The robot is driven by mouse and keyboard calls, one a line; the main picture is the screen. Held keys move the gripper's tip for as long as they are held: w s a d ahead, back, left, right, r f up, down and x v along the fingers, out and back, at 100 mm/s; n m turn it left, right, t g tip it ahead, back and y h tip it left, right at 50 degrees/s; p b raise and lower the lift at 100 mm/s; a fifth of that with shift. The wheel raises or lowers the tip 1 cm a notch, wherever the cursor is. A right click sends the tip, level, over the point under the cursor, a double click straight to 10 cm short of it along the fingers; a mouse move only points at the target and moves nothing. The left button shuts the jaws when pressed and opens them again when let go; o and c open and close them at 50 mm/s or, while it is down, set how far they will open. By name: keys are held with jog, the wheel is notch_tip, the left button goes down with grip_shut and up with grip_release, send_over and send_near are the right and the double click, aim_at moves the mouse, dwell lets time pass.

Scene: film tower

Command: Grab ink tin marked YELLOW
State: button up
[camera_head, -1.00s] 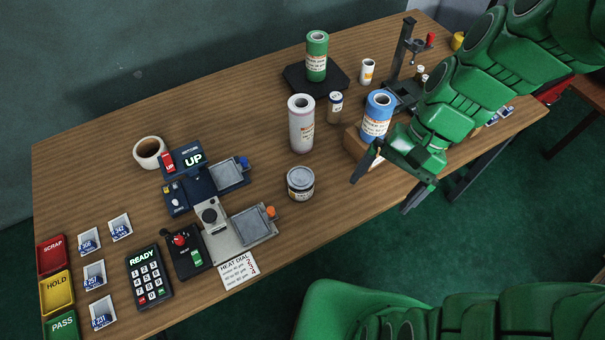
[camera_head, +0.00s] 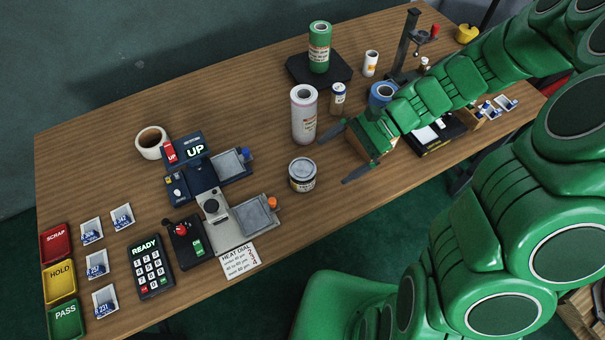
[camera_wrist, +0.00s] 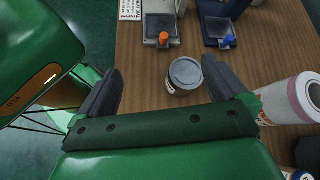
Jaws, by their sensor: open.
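A round tin (camera_head: 302,176) with a grey lid and a pale label stands upright on the table near its front edge. The label is too small to read, so I cannot tell if it says YELLOW. My gripper (camera_head: 344,153) is open and empty, to the right of the tin and apart from it. In the wrist view the tin (camera_wrist: 185,76) shows beyond the fingers of my gripper (camera_wrist: 161,70), between their lines. Nothing hides its lid.
A white roll (camera_head: 304,115) stands upright close behind the tin and beside my gripper. A small jar (camera_head: 338,98) stands behind it. A grey device with an orange knob (camera_head: 272,203) is left of the tin. My arm partly hides a blue roll (camera_head: 382,92).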

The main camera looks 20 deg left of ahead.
aim_at(303, 172)
jog(key=w+a+f+m+y, duration=0.1)
jog(key=f, duration=0.1)
jog(key=w+f+m, duration=0.1)
jog(key=f+m, duration=0.1)
jog(key=f, duration=0.1)
jog(key=w+a+f+m+y, duration=0.1)
jog(key=f, duration=0.2)
jog(key=shift+w+a+f+m+y, duration=0.2)
jog(key=shift+w+a+m+y, duration=0.1)
jog(key=shift+w, duration=0.05)
jog(key=shift+w+a+f+m+t, duration=0.1)
jog(key=shift+f+m+t, duration=0.1)
jog(key=shift+f, duration=0.15)
jog(key=shift+w+f+m+t, duration=0.1)
jog(key=shift+f+m, duration=0.1)
jog(key=shift+f, duration=0.15)
jog(key=shift+y, duration=0.3)
jog(key=shift+x, duration=3.85)
jog(key=shift+c, duration=0.2)
jog(key=c, duration=1.2)
